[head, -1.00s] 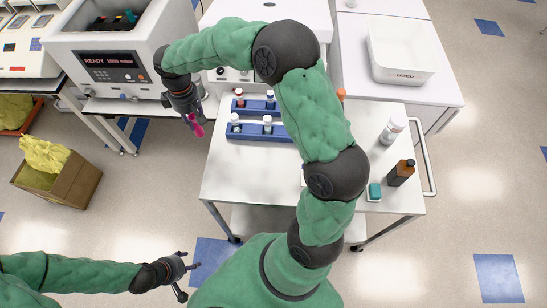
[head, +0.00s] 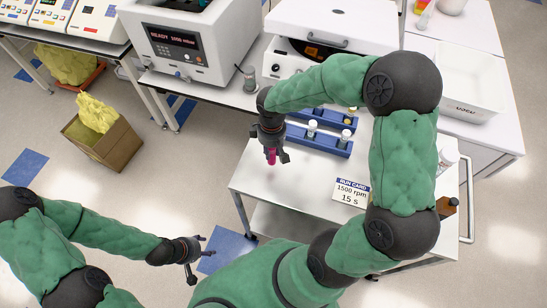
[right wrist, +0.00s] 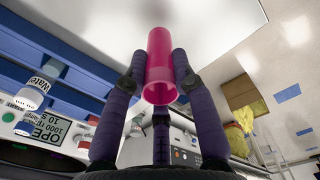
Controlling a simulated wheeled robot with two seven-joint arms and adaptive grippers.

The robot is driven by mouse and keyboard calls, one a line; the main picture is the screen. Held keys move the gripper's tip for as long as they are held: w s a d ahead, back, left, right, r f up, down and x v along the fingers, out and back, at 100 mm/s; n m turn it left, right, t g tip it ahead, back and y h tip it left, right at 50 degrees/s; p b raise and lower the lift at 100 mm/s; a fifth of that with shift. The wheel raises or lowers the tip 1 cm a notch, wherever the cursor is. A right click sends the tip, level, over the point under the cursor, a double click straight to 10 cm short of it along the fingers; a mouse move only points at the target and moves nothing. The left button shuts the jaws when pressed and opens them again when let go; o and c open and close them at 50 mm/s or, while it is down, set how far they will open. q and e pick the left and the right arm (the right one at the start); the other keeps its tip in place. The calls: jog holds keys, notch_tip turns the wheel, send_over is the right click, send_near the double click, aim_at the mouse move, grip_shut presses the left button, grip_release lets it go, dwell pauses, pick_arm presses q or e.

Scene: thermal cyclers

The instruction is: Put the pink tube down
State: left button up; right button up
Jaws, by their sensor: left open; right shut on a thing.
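The pink tube (head: 270,155) is held in my right gripper (head: 271,157), above the left part of the white cart top (head: 270,185). In the right wrist view the pink tube (right wrist: 160,65) sits between the dark fingers, its round rim facing the camera. I cannot tell whether its tip touches the cart. My left gripper (head: 197,254) is open and empty, low over the floor to the left of the cart.
A blue rack (head: 318,139) with white-capped vials stands right of the pink tube; another blue rack is behind it. A run card (head: 351,192) lies on the cart. A brown bottle (head: 446,207) is partly hidden at the right. The front left cart top is clear.

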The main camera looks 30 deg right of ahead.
aim_at(274, 163)
jog(key=shift+s+f, duration=0.2)
jog(key=f, duration=0.2)
jog(key=f+b, duration=0.1)
jog(key=shift+s+d+f, duration=0.1)
jog(key=shift+s, duration=0.2)
jog(key=shift+w+f, duration=0.1)
jog(key=shift+f, duration=0.15)
jog(key=shift+f, duration=0.1)
jog(key=o, duration=1)
jog(key=shift+c, duration=0.2)
